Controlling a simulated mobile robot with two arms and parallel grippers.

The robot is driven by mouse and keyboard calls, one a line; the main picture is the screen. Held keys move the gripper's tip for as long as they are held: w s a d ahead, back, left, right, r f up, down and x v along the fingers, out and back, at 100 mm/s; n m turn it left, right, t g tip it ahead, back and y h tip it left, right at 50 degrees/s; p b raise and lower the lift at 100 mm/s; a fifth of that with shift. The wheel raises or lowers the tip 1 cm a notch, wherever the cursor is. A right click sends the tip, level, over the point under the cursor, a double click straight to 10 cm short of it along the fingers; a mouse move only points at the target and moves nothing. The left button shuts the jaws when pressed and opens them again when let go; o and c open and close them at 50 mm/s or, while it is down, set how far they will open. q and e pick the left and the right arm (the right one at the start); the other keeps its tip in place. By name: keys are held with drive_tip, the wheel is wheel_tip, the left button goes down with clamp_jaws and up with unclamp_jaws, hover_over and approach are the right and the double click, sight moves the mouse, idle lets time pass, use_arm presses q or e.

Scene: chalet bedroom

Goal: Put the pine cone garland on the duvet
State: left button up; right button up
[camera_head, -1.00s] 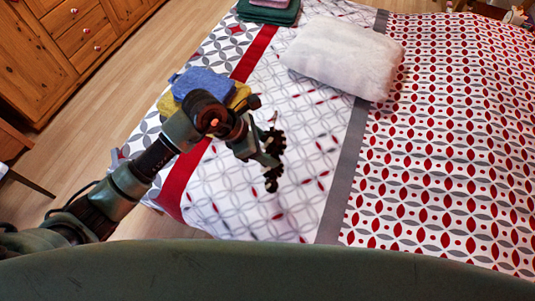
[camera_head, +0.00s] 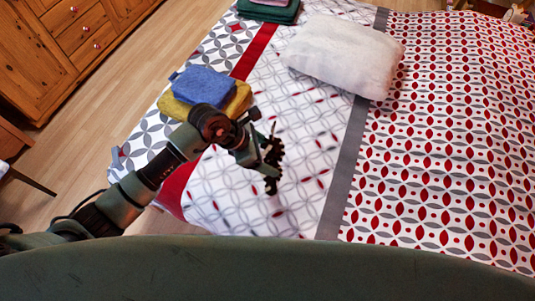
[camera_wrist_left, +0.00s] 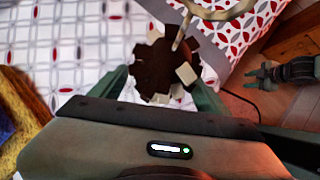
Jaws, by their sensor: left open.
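A dark brown, jagged piece that looks like the pine cone garland (camera_head: 272,165) shows at the tips of my left gripper (camera_head: 262,160) in the head view. In the left wrist view the brown piece (camera_wrist_left: 158,68), with pale bits, lies between the two spread fingers of my left gripper (camera_wrist_left: 165,90). A beige ring shows just beyond it. My left gripper is open. Below is the patterned duvet (camera_head: 440,160), white, grey and red. I cannot tell whether the garland touches the bed. What looks like my right gripper (camera_wrist_left: 262,75) shows at the right of the wrist view.
A blue folded cloth (camera_head: 203,86) lies on a yellow one (camera_head: 237,103) at the bed's left side, close to my left arm. A white pillow (camera_head: 345,55) lies further back, near dark green folded cloth (camera_head: 268,14). Wooden drawers (camera_head: 75,30) stand at the left.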

use_arm(q)
drive_tip(key=shift+r, duration=0.1)
drive_tip(key=b+v, duration=0.2)
drive_tip(key=v, duration=1)
